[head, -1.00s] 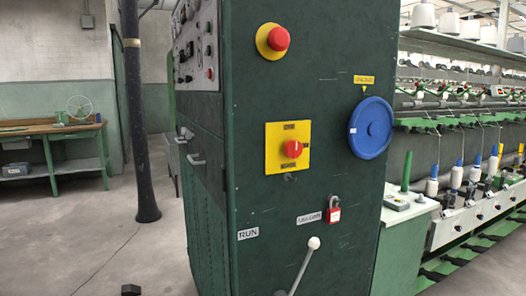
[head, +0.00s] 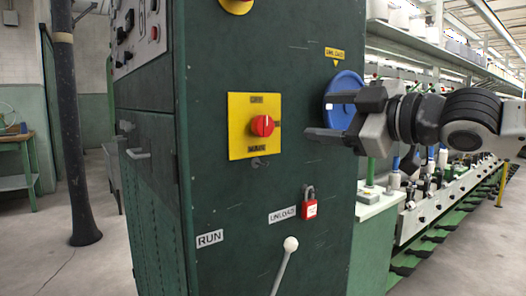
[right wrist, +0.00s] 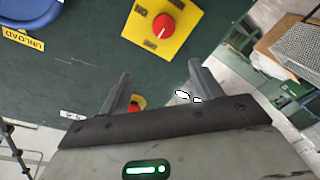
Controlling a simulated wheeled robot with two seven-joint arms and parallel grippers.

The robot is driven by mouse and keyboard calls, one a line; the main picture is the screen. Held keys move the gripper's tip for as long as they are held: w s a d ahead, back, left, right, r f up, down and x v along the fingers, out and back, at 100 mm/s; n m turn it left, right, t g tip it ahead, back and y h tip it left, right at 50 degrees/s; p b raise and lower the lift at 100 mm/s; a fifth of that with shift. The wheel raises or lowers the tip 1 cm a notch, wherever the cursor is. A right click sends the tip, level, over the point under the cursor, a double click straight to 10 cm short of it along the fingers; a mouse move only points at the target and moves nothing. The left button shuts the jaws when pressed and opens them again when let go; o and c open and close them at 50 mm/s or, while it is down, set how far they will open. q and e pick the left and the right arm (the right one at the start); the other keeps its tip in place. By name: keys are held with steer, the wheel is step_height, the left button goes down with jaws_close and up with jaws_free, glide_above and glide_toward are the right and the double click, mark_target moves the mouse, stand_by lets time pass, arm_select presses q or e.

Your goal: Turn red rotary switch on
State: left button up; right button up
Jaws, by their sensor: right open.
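The red rotary switch (head: 262,126) sits on a square yellow plate (head: 240,147) on the front of the dark green cabinet. A pale mark on the knob points up in the head view. The switch also shows in the right wrist view (right wrist: 163,25), beyond my fingertips and above the middle. My right gripper (head: 322,116) comes in from the right, open and empty, apart from the switch and to its right. It hides part of the blue handwheel. In the right wrist view its two fingers (right wrist: 160,82) stand apart. My left gripper is not in view.
The blue handwheel (head: 343,84) is right of the switch. Below are a red padlock (head: 310,208) and a white-knobbed lever (head: 284,262). A red push button (head: 237,2) is above. A dark post (head: 70,130) stands left; spinning machinery (head: 440,200) runs along the right.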

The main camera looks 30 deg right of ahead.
step_height(320, 180, down, 3)
steer(key=b, duration=0.3)
steer(key=p, duration=0.1)
glide_toward(266, 126)
steer(key=w+p, duration=0.3)
steer(key=p, duration=0.3)
steer(key=w+a+p, duration=0.1)
steer(key=w+p, duration=0.3)
steer(key=p, duration=0.2)
steer(key=shift+w+a+r, duration=0.1)
steer(key=shift+w+a, duration=0.1)
steer(key=shift+w, duration=0.05)
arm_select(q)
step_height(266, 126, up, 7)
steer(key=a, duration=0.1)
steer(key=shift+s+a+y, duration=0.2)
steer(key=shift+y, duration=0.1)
arm_select(e)
steer(key=shift+w+a+f, duration=0.15)
steer(key=shift+w+f, duration=0.05)
steer(key=shift+w, duration=0.5)
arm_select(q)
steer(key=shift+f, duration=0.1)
arm_select(e)
steer(key=shift+c, duration=0.2)
steer(key=c, duration=0.9)
